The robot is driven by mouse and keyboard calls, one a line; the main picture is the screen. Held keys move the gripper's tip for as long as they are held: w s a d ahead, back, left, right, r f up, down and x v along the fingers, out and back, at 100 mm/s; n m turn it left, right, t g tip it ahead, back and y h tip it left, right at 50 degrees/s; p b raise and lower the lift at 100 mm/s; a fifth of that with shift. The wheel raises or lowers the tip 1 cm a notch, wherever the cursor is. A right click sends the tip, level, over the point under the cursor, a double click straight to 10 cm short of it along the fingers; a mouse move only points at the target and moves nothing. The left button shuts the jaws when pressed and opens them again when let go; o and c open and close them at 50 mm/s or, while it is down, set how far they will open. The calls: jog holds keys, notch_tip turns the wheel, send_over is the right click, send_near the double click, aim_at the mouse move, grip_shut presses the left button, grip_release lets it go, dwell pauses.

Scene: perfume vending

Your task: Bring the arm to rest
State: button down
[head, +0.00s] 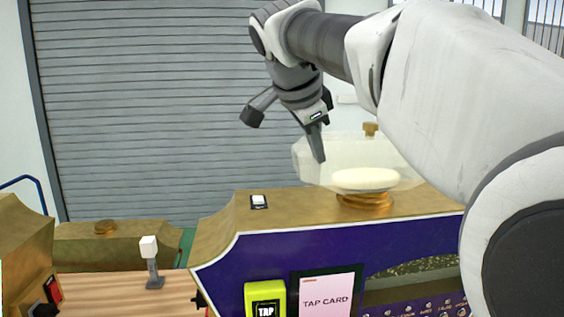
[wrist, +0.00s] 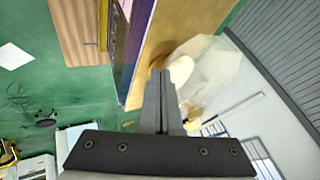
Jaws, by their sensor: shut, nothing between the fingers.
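My gripper (head: 318,145) hangs above the gold top of the vending machine, its fingers pointing down. It is shut with nothing held. In the wrist view the closed fingers (wrist: 162,88) stick up from the dark gripper body. My arm reaches in from the right side of the head view and covers part of the machine's right end.
The vending machine (head: 225,240) carries a clear bottle-shaped display (head: 318,160) with a cream base, close behind my gripper. A white switch (head: 259,201) lies on its top. A yellow tap reader (head: 265,298) is on its front. A wooden counter (head: 110,290) stands left.

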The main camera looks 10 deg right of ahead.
jog(key=s+d+f+n+y, duration=0.1)
jog(key=s+f+n+y, duration=0.3)
jog(key=s+f+n, duration=1.1)
jog(key=s+f, duration=0.7)
jog(key=s, duration=0.1)
jog(key=shift+s+d+f+n+g+p, duration=0.2)
jog(key=shift+s+f+n+g+p, duration=0.1)
jog(key=shift+s+f+p, duration=0.1)
